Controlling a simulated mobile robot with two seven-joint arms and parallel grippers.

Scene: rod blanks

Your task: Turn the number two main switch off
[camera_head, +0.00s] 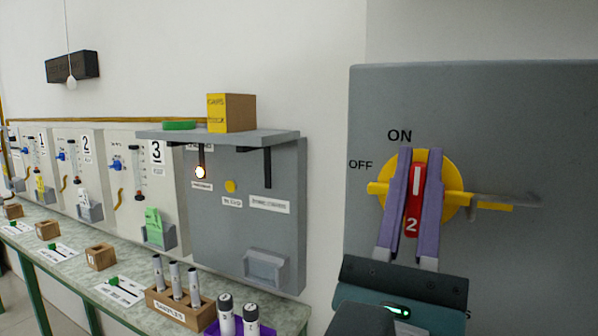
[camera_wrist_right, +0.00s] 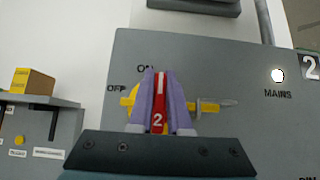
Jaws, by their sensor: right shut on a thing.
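The number two main switch has a red handle (camera_head: 414,205) with a white 2 and a white stripe, on a yellow disc (camera_head: 456,180) on a grey cabinet. The handle stands upright, pointing to the ON mark (camera_head: 400,135); the OFF mark (camera_head: 360,164) is to its left. My right gripper (camera_head: 420,158) has its purple fingers on both sides of the handle and is shut on it. In the right wrist view the handle (camera_wrist_right: 158,108) shows between the fingers. My left gripper is out of view.
A thin grey bar (camera_head: 510,200) juts right from the disc. In the wrist view a white lamp (camera_wrist_right: 278,75) glows above MAINS. At left, a grey panel (camera_head: 230,255) carries a shelf with a yellow box (camera_head: 231,113). Below, a long bench (camera_head: 75,262) holds wooden blocks and grey rods.

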